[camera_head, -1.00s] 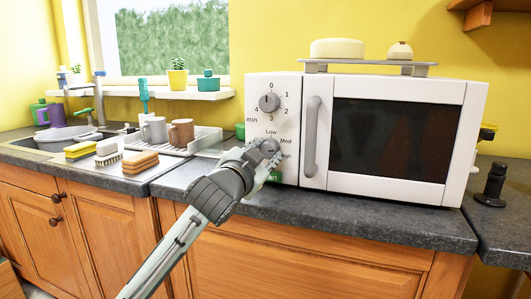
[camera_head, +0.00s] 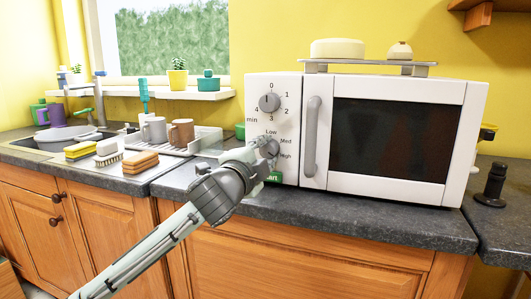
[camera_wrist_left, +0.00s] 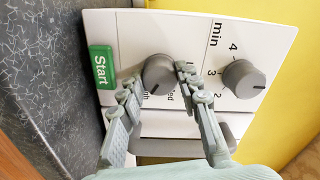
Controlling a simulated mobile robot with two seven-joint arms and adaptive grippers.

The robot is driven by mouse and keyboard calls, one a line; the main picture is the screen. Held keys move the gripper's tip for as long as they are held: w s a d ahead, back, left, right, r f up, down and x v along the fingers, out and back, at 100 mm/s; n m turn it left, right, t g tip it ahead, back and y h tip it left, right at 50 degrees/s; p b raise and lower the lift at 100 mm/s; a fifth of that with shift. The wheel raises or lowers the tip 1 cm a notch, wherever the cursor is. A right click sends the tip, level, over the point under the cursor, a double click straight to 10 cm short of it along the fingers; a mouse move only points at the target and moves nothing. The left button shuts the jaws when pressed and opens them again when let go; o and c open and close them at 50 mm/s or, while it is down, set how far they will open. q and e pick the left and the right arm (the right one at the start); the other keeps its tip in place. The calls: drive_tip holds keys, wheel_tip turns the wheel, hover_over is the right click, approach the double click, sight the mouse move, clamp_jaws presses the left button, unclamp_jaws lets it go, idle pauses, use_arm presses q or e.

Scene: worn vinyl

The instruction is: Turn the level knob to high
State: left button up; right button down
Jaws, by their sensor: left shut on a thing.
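The level knob (camera_head: 268,147) is the lower grey knob on the white microwave's (camera_head: 312,190) control panel, with Low, Med and High printed around it. My left gripper (camera_head: 260,150) reaches it from the lower left and is shut on it. In the left wrist view the level knob (camera_wrist_left: 158,75) sits between the two fingers (camera_wrist_left: 160,92) of my left gripper. The fingers partly cover the printing, and I cannot read for certain where the knob's mark points. My right gripper is not in view.
The timer knob (camera_head: 269,102) is just above, and also shows in the left wrist view (camera_wrist_left: 243,78). The green Start button (camera_wrist_left: 102,67) is below the level knob. The door handle (camera_head: 311,136) stands close on the right. Mugs (camera_head: 181,132) and sponges (camera_head: 140,162) are left.

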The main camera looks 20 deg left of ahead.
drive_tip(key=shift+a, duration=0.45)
use_arm(q)
drive_tip(key=o, duration=1.2)
drive_tip(key=shift+c, duration=0.2)
drive_tip(key=s, duration=1.2)
drive_tip(key=shift+a, duration=0.2)
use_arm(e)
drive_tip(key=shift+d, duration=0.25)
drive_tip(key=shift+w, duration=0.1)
